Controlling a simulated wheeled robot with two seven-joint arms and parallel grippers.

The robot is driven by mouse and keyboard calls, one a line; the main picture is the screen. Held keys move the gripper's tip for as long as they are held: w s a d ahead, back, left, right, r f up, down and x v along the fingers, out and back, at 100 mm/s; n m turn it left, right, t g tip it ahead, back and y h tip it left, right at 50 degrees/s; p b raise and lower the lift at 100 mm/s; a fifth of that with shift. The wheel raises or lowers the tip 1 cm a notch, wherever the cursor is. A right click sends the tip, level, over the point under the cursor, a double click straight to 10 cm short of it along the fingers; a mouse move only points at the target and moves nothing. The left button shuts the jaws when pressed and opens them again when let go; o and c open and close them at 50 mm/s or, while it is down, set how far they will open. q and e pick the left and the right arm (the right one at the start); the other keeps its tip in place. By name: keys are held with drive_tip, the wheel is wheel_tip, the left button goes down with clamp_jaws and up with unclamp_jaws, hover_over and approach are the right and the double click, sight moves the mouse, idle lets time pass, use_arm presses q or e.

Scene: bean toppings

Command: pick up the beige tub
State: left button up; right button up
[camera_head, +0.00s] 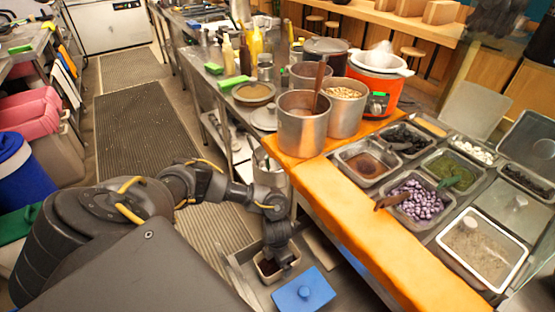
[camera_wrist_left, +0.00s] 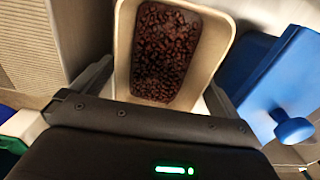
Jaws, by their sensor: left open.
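The beige tub (camera_head: 268,279) sits low in front of the counter, in the lower middle of the head view. In the left wrist view the beige tub (camera_wrist_left: 123,50) fills the upper middle and holds dark brown beans (camera_wrist_left: 166,55). My left gripper (camera_head: 278,254) reaches down over the tub from above. In the wrist view its open fingers (camera_wrist_left: 156,90) lie on either side of the tub's near end. I cannot tell whether they touch its walls. My right gripper does not show.
A blue lid with a knob (camera_head: 304,291) lies just right of the tub; it also shows in the wrist view (camera_wrist_left: 270,85). The orange counter edge (camera_head: 355,235) rises to the right, with steel pots (camera_head: 302,130) and topping bins (camera_head: 418,203) on the counter.

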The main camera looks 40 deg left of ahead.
sight(278, 267)
use_arm(q)
drive_tip(key=shift+f, duration=0.8)
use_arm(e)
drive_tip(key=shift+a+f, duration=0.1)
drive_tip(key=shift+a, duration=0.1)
use_arm(q)
drive_tip(key=shift+c, duration=0.4)
drive_tip(key=shift+w, duration=0.1)
drive_tip(key=c, duration=1.1)
wheel_tip(278, 267, up, 10)
drive_tip(key=shift+r+p, duration=0.1)
drive_tip(key=shift+p, duration=0.5)
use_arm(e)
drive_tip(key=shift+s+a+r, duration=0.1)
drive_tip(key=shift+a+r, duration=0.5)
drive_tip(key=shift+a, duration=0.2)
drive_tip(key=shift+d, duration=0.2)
